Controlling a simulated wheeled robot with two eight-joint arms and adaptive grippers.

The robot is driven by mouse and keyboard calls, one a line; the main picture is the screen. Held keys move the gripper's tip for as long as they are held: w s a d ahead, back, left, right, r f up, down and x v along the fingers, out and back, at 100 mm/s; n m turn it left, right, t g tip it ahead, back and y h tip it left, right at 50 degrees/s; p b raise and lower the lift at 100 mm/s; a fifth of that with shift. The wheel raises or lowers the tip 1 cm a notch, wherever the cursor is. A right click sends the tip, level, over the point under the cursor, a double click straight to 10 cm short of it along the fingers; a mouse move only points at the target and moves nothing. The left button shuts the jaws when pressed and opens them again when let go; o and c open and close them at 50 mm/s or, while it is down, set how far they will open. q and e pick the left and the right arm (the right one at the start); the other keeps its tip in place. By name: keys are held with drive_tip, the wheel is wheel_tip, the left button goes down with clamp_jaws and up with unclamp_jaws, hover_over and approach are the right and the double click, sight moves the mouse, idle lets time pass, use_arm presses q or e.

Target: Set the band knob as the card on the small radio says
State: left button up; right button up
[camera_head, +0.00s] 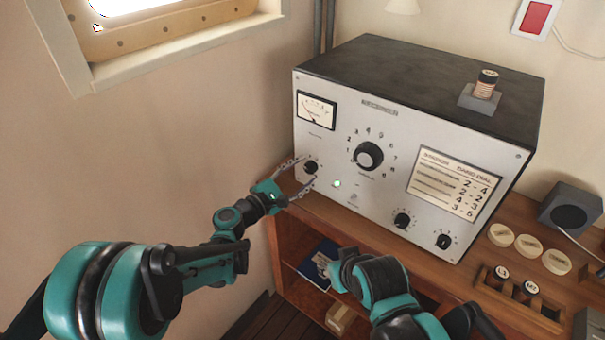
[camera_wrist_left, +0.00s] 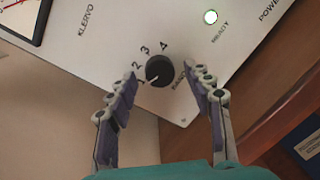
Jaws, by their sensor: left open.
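The band knob (camera_head: 310,167) is a small black knob at the left of the large grey radio's front panel (camera_head: 330,140). In the left wrist view the knob (camera_wrist_left: 159,71) has numbers 1 to 4 around it, and its pale mark seems to point lower left, near 1. My left gripper (camera_head: 294,181) is open, with a finger on either side of the knob; contact is unclear. It also shows in the left wrist view (camera_wrist_left: 162,88). A card (camera_head: 453,181) on the panel lists number pairs under station, band and dial headings. My right gripper's fingers are not clear.
A small dark box like a radio or speaker (camera_head: 570,208) stands at the right; no card shows on it. Round tins (camera_head: 528,245) and a wooden rack (camera_head: 515,302) lie on the wooden desk (camera_head: 480,262). A blue book (camera_head: 318,262) is on the shelf below.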

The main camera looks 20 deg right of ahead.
use_arm(q)
drive_tip(key=c, duration=1.2)
drive_tip(key=shift+o, duration=0.2)
drive_tip(key=shift+m, duration=0.4)
drive_tip(key=m, duration=0.3)
drive_tip(key=shift+r, duration=0.1)
drive_tip(key=shift+m+y, duration=0.5)
drive_tip(key=shift+m, duration=1.8)
drive_tip(key=shift+s, duration=0.1)
drive_tip(key=o, duration=1.2)
drive_tip(key=shift+c, duration=0.2)
